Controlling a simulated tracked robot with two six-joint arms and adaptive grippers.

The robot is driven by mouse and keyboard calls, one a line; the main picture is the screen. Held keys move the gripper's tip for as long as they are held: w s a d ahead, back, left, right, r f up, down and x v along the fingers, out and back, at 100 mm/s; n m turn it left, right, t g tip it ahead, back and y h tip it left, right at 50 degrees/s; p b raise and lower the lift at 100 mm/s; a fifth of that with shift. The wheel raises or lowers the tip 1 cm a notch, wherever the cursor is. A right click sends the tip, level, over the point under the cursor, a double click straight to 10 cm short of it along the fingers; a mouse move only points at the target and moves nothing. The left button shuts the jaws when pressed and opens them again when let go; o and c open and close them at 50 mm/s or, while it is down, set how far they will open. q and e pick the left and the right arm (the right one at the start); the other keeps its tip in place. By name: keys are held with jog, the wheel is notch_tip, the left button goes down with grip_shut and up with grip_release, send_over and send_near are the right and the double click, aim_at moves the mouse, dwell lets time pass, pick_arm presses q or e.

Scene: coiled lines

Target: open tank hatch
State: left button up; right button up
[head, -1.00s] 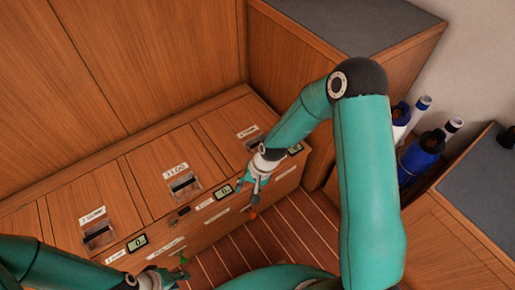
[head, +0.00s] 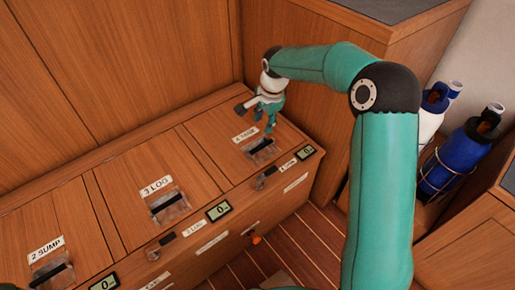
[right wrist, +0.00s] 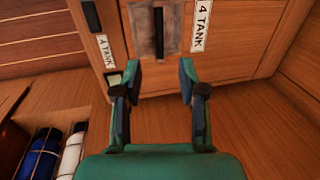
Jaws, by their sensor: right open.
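The tank hatch (head: 222,125) is a wooden lid at the right end of the bench, labelled "4 TANK", with a recessed metal pull (head: 262,149) that has a dark slot. In the right wrist view the pull (right wrist: 146,35) and the label (right wrist: 201,25) lie just beyond my fingertips. My right gripper (head: 268,122) hangs above the hatch, close to the pull. In the right wrist view my right gripper (right wrist: 160,80) is open and empty, its fingers spread either side of the pull's line. I cannot tell whether it touches the lid. My left gripper is out of view.
Hatches labelled "3 LOG" (head: 150,185) and "2 SUMP" (head: 45,240) lie to the left. Small displays (head: 219,211) and latches line the bench front. Wooden walls stand close behind and right of the hatch. Blue and white bottles (head: 455,158) stand in a rack at right.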

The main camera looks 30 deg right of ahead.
aim_at(258, 147)
jog(key=f+b, duration=0.1)
jog(key=f, duration=0.3)
jog(key=w+f+b, duration=0.1)
jog(key=f+b, duration=0.1)
jog(key=f, duration=0.3)
jog(key=w+f+b, duration=0.1)
jog(key=f, duration=0.3)
jog(key=shift+w+f, duration=0.25)
jog(key=shift+f, duration=0.1)
grip_shut()
